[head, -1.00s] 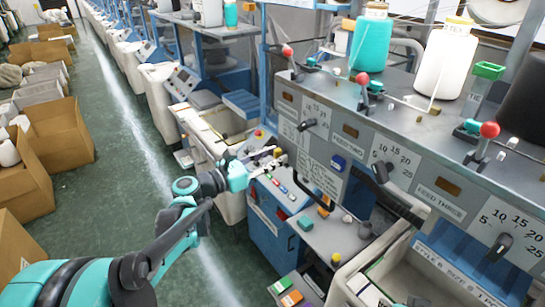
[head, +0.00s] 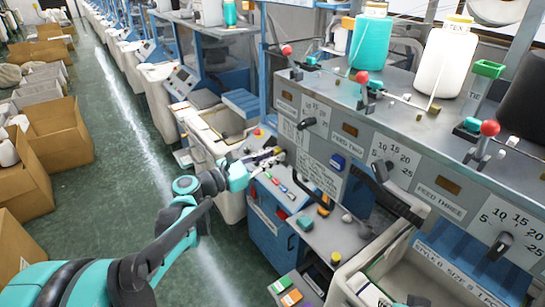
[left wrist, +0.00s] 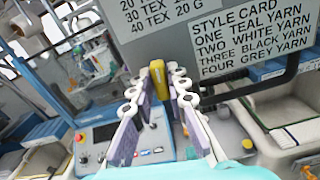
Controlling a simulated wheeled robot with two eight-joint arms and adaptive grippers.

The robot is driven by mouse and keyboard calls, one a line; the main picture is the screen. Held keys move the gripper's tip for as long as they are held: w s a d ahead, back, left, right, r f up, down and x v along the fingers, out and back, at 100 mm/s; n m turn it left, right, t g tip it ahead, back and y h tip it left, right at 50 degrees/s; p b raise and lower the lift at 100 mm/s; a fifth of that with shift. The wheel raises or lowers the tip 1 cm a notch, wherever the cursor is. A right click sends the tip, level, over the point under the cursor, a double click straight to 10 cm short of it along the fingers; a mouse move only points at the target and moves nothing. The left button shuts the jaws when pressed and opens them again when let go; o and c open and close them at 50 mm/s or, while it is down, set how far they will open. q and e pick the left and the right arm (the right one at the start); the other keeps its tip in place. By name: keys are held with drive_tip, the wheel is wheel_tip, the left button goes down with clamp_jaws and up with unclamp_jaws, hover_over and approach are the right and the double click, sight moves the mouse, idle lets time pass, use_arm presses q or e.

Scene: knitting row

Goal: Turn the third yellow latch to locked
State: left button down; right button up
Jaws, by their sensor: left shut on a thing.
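My left gripper (head: 272,156) reaches in from the left to the front of the near knitting machine, beside the lettered card. In the left wrist view, its two pale purple fingers (left wrist: 158,92) close around a yellow latch handle (left wrist: 158,76). The handle stands roughly upright in that view, just below a grey panel. The fingers hide part of it, and its base is hard to see. I cannot tell from these views which latch in the row it is, or whether it is locked. My right gripper does not show.
The style card (left wrist: 255,40) and a black bar handle (left wrist: 262,84) are to the right in the wrist view. Red-knobbed levers (head: 361,78) and dials (head: 380,171) line the machine. Below the gripper is a blue cabinet (head: 268,228). Cardboard boxes (head: 55,135) stand across the aisle.

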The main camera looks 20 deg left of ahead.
use_arm(q)
drive_tip(key=shift+s+d+f+m+b, duration=0.15)
drive_tip(key=shift+m+b, duration=0.25)
drive_tip(key=shift+m, duration=3.65)
drive_tip(key=shift+w+f+m+b, duration=0.1)
drive_tip(key=shift+m+b, duration=0.25)
drive_tip(key=shift+m, duration=3.7)
drive_tip(key=shift+s, duration=0.1)
drive_tip(key=c, duration=1.5)
unclamp_jaws()
drive_tip(key=shift+c, duration=0.2)
drive_tip(key=shift+s, duration=0.1)
